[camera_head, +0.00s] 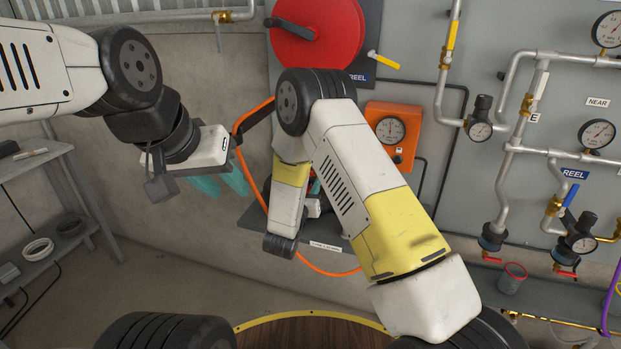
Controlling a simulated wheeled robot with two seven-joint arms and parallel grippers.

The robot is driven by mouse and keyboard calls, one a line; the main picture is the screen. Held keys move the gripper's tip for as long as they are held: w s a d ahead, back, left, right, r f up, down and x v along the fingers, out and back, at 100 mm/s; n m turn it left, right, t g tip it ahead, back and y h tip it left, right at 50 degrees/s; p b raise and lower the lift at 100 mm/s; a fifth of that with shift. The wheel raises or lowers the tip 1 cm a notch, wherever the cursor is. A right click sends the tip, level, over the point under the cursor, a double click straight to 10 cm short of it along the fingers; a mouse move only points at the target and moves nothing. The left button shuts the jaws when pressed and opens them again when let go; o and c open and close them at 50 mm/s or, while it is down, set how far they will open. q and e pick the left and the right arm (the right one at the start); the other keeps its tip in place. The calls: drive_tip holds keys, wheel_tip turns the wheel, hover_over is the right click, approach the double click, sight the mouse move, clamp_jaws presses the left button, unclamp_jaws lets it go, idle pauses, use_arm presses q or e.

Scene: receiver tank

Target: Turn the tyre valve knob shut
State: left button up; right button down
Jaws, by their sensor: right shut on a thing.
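My right arm bends down in front of the wall. Its gripper (314,188) is mostly hidden behind my own forearm, with only a sliver of teal finger showing. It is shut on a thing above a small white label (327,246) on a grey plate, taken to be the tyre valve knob. The knob itself is hidden, so its angle cannot be told. My left gripper (222,183) hangs to the left, its teal fingers apart and empty in front of the bare wall.
An orange gauge box (391,130) and a red reel (317,30) are close to my right arm. An orange hose (262,190) loops beside my right gripper. Pipes, gauges and valves fill the right. A grey shelf (40,165) stands at left.

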drive_tip(key=m, duration=0.8)
drive_tip(key=shift+f+m, duration=0.1)
drive_tip(key=shift+m, duration=0.3)
drive_tip(key=m, duration=0.4)
drive_tip(key=shift+m+h, duration=0.3)
drive_tip(key=shift+h, duration=0.1)
drive_tip(key=m, duration=0.4)
drive_tip(key=shift+f+m, duration=0.1)
drive_tip(key=shift+m, duration=0.3)
drive_tip(key=m, duration=0.4)
drive_tip(key=shift+m+h, duration=0.3)
drive_tip(key=m, duration=0.4)
drive_tip(key=shift+f+m, duration=0.1)
drive_tip(key=shift+m, duration=0.3)
drive_tip(key=m, duration=0.5)
drive_tip(key=shift+g, duration=0.3)
drive_tip(key=shift+a+m, duration=0.1)
drive_tip(key=shift+m, duration=1.6)
